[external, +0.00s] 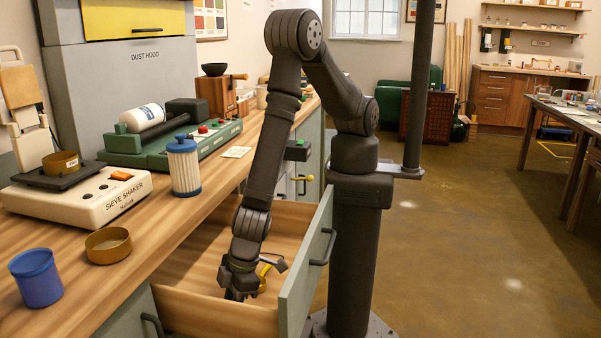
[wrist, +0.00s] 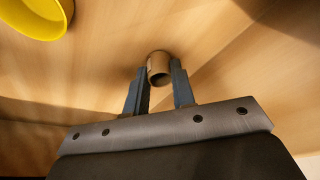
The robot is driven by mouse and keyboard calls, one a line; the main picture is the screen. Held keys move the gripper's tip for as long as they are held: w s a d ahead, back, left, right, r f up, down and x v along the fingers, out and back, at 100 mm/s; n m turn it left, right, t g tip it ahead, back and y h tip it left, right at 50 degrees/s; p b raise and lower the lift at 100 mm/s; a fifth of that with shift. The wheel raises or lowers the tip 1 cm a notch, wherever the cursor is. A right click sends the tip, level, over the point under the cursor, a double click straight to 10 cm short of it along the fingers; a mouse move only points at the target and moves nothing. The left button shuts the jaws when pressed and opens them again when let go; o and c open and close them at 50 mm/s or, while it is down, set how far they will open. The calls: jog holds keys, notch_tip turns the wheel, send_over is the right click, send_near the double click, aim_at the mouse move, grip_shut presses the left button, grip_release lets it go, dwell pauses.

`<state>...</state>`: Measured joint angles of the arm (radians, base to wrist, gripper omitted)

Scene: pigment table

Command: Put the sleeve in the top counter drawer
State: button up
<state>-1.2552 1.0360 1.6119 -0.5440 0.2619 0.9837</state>
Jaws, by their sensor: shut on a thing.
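The sleeve (wrist: 159,64) is a small brown, hollow cylinder between my fingertips in the wrist view. My gripper (wrist: 158,80) is shut on it. In the external view my gripper (external: 236,294) reaches down inside the top counter drawer (external: 205,245), which is pulled open and has a wooden inside and a green-grey front. The sleeve is hidden there behind the gripper and the drawer's side. In the wrist view the drawer's bare wood lies behind the sleeve; I cannot tell whether the sleeve touches it.
A yellow round object (wrist: 38,15) lies in the drawer beside my gripper. The drawer front (external: 308,270) and side wall (external: 215,312) stand close around the arm. On the counter are a blue cup (external: 36,278), a brass-coloured sieve (external: 108,246) and a ribbed jar (external: 184,168).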

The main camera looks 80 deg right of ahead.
jog(key=shift+f, duration=0.1)
jog(key=o, duration=1)
jog(key=shift+c, duration=0.2)
jog(key=v, duration=1.2)
jog(key=x, duration=1.2)
jog(key=shift+r, duration=0.2)
